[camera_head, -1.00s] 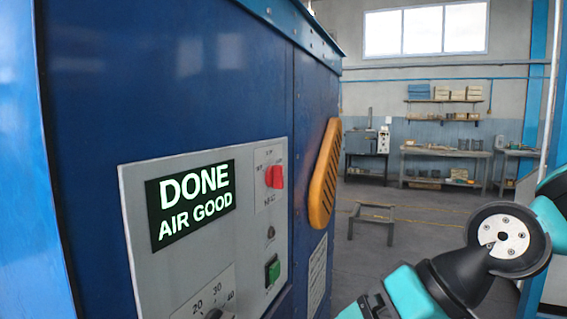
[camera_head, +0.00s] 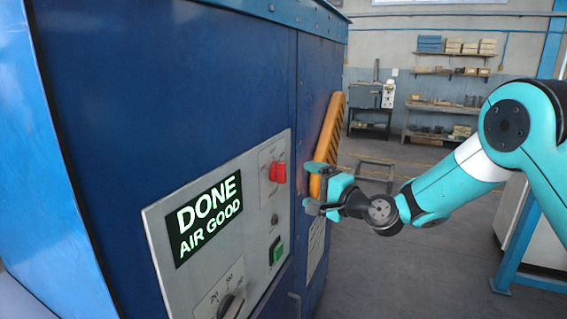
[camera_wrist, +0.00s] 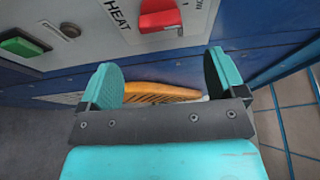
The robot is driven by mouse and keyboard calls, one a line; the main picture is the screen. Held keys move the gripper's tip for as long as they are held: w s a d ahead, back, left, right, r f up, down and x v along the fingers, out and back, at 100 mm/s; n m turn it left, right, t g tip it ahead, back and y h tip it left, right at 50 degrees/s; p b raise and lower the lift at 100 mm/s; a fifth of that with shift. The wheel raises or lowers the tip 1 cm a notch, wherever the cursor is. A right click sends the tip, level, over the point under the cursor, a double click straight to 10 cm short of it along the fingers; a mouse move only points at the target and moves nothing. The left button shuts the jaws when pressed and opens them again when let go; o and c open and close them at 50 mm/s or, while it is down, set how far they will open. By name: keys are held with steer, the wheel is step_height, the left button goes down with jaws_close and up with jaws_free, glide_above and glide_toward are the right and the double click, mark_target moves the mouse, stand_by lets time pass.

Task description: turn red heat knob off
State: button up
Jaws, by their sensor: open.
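The red heat knob (camera_head: 277,172) sits on the grey control panel (camera_head: 160,225) of the blue dryer. In the wrist view the red knob (camera_wrist: 160,16) is at the top, beside the printed word HEAT, beyond my fingertips and partly cut by the frame edge. My gripper (camera_head: 312,187) is to the right of the knob, near the orange handle (camera_head: 329,130), apart from the knob. In the wrist view my gripper (camera_wrist: 164,82) is open and empty. The orange handle (camera_wrist: 160,92) shows between the fingers, behind them; I cannot tell whether it is touched.
The panel has a lit display reading DONE AIR GOOD (camera_head: 204,218), a green button (camera_head: 276,250) and a black dial (camera_head: 231,305). A low stand (camera_head: 375,172) and a workbench (camera_head: 440,107) are behind. Open floor lies right of the dryer.

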mark_target(285, 174)
steer(key=p+x, duration=0.4)
steer(key=x, duration=0.6)
steer(key=c, duration=0.9)
